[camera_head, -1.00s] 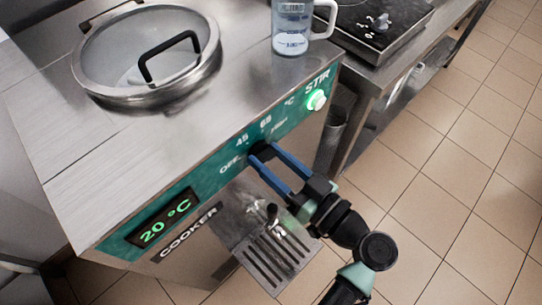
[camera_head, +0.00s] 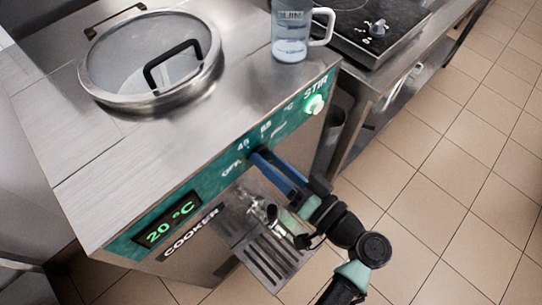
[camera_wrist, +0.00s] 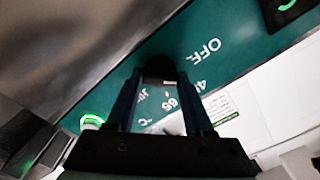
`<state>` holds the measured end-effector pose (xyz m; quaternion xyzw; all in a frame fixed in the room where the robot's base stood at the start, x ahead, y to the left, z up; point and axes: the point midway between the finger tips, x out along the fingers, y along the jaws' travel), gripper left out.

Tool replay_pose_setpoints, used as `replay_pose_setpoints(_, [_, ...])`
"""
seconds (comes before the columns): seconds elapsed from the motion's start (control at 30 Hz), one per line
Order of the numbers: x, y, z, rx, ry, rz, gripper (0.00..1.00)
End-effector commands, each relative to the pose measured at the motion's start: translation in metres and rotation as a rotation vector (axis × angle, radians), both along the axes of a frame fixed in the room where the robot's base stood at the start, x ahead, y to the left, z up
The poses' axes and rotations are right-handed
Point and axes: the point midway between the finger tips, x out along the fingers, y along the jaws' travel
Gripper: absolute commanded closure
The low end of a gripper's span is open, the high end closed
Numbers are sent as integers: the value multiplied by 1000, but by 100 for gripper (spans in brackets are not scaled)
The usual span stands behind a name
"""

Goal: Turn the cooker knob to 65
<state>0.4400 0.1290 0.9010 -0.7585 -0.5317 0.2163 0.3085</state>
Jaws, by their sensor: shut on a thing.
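The cooker knob (camera_wrist: 160,68) is a dark round shape between my fingertips in the wrist view; my fingers mostly hide it in the head view. My gripper (camera_head: 257,157) is shut on it, with the blue fingers reaching to the teal panel (camera_head: 222,172). My gripper also shows in the wrist view (camera_wrist: 158,82). Around the knob are the marks OFF, 45 (camera_head: 243,145) and 65 (camera_head: 266,127). I cannot make out which mark the knob points to. The green display (camera_head: 170,224) reads 20 °C.
A lit green STIR button (camera_head: 315,104) is at the panel's right end. A lidded round opening (camera_head: 150,60) and a jug (camera_head: 291,35) are on top. A grated drip tray (camera_head: 268,258) juts out below. A counter with a hob (camera_head: 365,30) stands to the right.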

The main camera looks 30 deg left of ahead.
Motion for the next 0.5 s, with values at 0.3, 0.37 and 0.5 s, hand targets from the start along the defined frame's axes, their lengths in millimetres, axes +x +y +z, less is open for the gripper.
replay_pose_setpoints(0.3, [0, 0, 3, 104, 287, 0, 100])
replay_pose_setpoints(0.37, [0, 0, 3, 122, 340, 1, 100])
replay_pose_setpoints(0.5, [1, 0, 3, 168, 464, 0, 100])
